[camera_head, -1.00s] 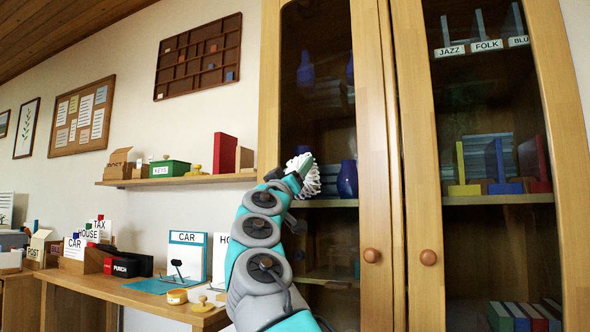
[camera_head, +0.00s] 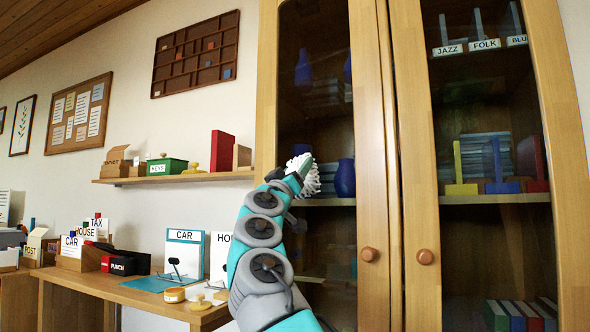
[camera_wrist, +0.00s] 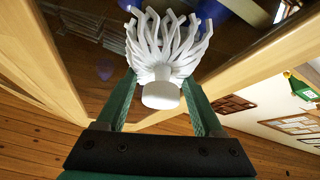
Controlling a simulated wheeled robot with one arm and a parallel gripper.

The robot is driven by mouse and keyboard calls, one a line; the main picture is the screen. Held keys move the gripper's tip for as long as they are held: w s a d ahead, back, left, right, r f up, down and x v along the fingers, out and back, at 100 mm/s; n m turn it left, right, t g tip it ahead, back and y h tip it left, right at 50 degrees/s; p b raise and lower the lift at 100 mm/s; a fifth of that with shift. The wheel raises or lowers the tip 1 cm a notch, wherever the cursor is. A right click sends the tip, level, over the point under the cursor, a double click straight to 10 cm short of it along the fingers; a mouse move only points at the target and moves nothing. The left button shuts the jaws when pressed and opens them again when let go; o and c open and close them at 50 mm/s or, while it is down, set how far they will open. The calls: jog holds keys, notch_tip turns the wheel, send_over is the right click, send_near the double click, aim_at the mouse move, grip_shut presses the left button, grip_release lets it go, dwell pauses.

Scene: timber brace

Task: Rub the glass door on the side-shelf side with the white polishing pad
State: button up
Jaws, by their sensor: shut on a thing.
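The glass door on the side-shelf side (camera_head: 318,110) is the left door of the wooden cabinet. It looks shut, with a round wooden knob (camera_head: 369,254) at its lower right. My gripper (camera_head: 300,166) is in front of this door's left half, at about mid height. In the wrist view, my gripper (camera_wrist: 162,100) is shut on the stubby handle of the white polishing pad (camera_wrist: 168,45), whose many white strands spread toward the glass. The pad also shows in the head view (camera_head: 313,183), partly hidden by my gripper. I cannot tell whether the strands touch the glass.
The side shelf (camera_head: 180,177) with a green KEYS box (camera_head: 167,166) and red book (camera_head: 221,151) is left of the cabinet. Below it stands a desk (camera_head: 100,285) with card stands. The right glass door (camera_head: 480,100) is shut beside the left one.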

jog(key=shift+w+d, duration=0.25)
jog(key=shift+w, duration=0.05)
jog(key=s+d+b, duration=0.2)
jog(key=d+b, duration=0.1)
jog(key=shift+d, duration=0.2)
jog(key=shift+w+d, duration=0.1)
dwell(0.4)
jog(key=shift+r, duration=0.1)
jog(key=a+p, duration=0.1)
jog(key=w+a+p, duration=0.1)
jog(key=p, duration=0.1)
jog(key=shift+w+a+r, duration=0.15)
jog(key=shift+w+a, duration=0.1)
jog(key=shift+a, duration=0.05)
jog(key=shift+w+a+f+p, duration=0.2)
jog(key=shift+w+a+p, duration=0.1)
jog(key=shift+a+p, duration=0.25)
